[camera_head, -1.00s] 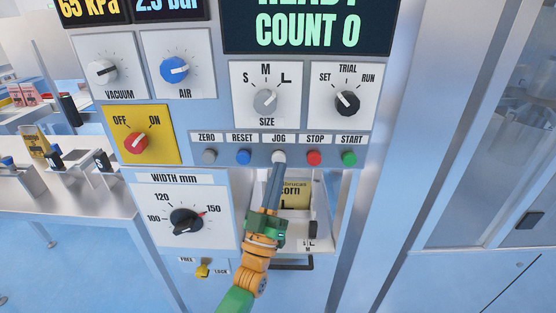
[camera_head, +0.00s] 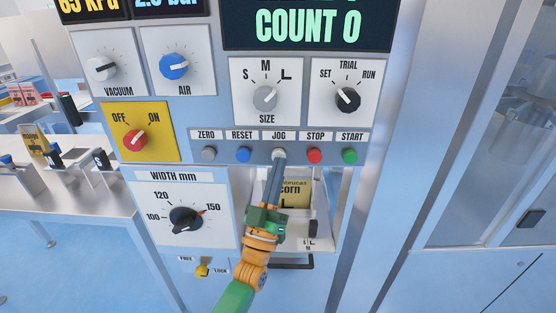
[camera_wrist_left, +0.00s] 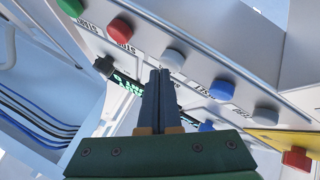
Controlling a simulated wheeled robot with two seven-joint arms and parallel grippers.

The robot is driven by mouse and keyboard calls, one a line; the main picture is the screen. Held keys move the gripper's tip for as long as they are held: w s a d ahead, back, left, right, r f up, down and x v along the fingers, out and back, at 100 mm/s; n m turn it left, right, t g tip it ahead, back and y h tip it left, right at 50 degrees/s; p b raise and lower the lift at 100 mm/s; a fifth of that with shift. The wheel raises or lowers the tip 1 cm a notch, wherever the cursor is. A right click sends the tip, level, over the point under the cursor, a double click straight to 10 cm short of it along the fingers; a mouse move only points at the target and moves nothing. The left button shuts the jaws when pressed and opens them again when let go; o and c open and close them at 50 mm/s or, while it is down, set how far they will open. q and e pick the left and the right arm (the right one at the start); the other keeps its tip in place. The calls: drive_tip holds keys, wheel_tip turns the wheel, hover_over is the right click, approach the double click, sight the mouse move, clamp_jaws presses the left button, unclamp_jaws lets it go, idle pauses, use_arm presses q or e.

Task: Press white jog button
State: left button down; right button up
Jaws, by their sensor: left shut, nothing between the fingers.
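The white jog button (camera_head: 279,153) sits in the middle of the button row, under the JOG label (camera_head: 279,135). It also shows in the left wrist view (camera_wrist_left: 173,59). My left gripper (camera_head: 279,162) is shut and empty, its closed fingertips at the button's lower edge in the head view. In the left wrist view, the fingertips (camera_wrist_left: 160,72) appear right beside the button. I cannot tell whether they touch it. My right gripper is not in view.
The blue reset button (camera_head: 243,155) and red stop button (camera_head: 314,156) flank the jog button closely. A size knob (camera_head: 265,97) is above. The width dial (camera_head: 186,219) is lower left. A yellow pouch (camera_head: 297,192) sits in the opening behind my gripper.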

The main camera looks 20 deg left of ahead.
use_arm(q)
drive_tip(key=shift+w, duration=0.1)
drive_tip(key=shift+w+a, duration=0.1)
drive_tip(key=shift+w, duration=0.1)
idle(0.5)
drive_tip(key=shift+s+d+p, duration=0.2)
drive_tip(key=shift+s+p, duration=0.15)
drive_tip(key=shift+s, duration=0.3)
drive_tip(key=s+d+p, duration=0.1)
drive_tip(key=s+p, duration=0.2)
drive_tip(key=s, duration=0.2)
drive_tip(key=shift+s+d, duration=0.35)
drive_tip(key=shift+s, duration=0.05)
